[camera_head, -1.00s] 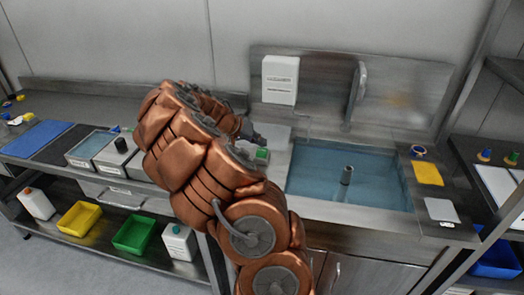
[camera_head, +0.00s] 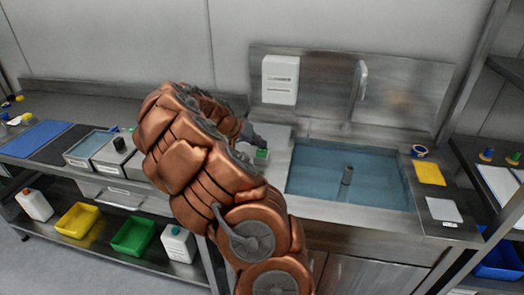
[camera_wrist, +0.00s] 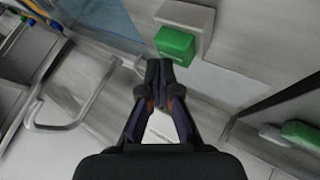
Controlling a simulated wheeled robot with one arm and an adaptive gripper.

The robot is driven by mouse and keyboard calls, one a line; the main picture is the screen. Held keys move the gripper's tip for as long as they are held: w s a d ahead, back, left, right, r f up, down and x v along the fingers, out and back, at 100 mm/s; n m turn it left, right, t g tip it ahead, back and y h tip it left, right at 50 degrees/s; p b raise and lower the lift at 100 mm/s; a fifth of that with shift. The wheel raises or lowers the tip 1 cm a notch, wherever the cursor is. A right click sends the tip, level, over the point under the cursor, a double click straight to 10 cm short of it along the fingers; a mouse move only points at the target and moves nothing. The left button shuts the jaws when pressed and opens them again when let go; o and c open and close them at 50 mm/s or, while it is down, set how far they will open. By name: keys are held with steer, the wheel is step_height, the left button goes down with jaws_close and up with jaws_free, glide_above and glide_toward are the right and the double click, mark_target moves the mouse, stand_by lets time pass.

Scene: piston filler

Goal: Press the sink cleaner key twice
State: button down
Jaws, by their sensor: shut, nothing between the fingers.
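A green key (camera_head: 261,154) shows on the front of a pale box (camera_head: 275,136) beside the left edge of the sink; I take it as the sink cleaner key, though no label on it is readable. In the wrist view the green key (camera_wrist: 176,44) is on the pale box's (camera_wrist: 186,16) near end. My gripper (camera_wrist: 159,71) is shut and empty, its fingertips just short of the key in that view; whether they touch it cannot be told. In the head view my gripper (camera_head: 257,142) is just above the key, partly hidden by my arm.
A white wall dispenser (camera_head: 280,80) hangs behind. A yellow cloth (camera_head: 430,173) lies on the right rim. Labelled containers (camera_head: 114,158) stand on the left counter.

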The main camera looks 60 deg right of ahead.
mark_target(260, 150)
steer(key=shift+f+b, duration=0.7)
steer(key=shift+f, duration=0.1)
stand_by(0.7)
steer(key=shift+r, duration=0.1)
stand_by(0.3)
steer(key=shift+r, duration=1.15)
steer(key=shift+r, duration=0.1)
steer(key=shift+r+p, duration=0.5)
steer(key=shift+r, duration=1.95)
